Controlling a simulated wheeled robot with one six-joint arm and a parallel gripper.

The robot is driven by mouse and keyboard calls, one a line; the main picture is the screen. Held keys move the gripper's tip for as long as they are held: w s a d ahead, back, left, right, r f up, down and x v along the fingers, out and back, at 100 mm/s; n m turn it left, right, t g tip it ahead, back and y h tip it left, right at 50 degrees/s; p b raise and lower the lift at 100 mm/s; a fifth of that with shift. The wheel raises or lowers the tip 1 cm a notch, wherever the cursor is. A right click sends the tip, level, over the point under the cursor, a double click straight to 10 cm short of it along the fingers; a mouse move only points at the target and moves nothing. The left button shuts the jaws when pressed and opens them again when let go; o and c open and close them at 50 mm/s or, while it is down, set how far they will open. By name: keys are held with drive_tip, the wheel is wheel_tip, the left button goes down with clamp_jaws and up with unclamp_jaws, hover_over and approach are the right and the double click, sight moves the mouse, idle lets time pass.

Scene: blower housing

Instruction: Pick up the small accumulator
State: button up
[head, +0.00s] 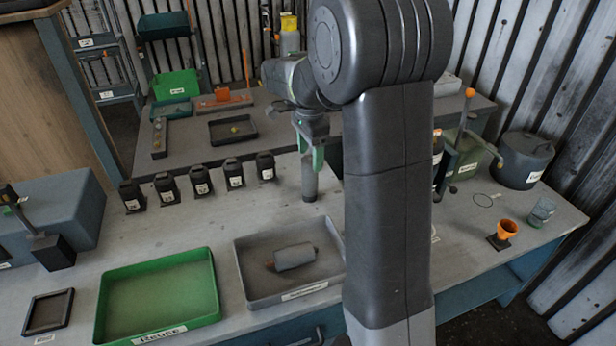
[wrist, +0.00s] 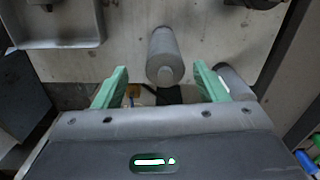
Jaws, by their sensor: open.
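A plain grey upright cylinder (head: 309,182), which looks like the small accumulator, stands on the bench right of the black bottles. In the wrist view the grey cylinder (wrist: 163,52) shows ahead of the gap between my fingers, roughly centred. My gripper (head: 311,150) has green fingers and is open and empty, just above the cylinder in the head view; its open fingers also show in the wrist view (wrist: 160,85). A second grey cylinder (wrist: 236,82) is partly hidden behind the right finger. Which of the two is smaller I cannot tell surely.
A grey tray (head: 250,289) holds a lying grey cylinder (head: 295,256) with brownish ends. Left of it is a green tray (head: 155,338) labelled Reuse. An orange funnel (head: 507,228) is at right.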

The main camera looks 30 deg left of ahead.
sight(310, 159)
drive_tip(key=shift+w+a+f+p, duration=0.1)
drive_tip(key=shift+w+f+p, duration=0.1)
drive_tip(key=shift+f, duration=1.2)
drive_tip(key=shift+w+a+f+p, duration=0.1)
drive_tip(key=shift+f+p, duration=0.1)
drive_tip(key=shift+f, duration=1.15)
drive_tip(key=shift+c, duration=0.5)
drive_tip(key=c, duration=1.2)
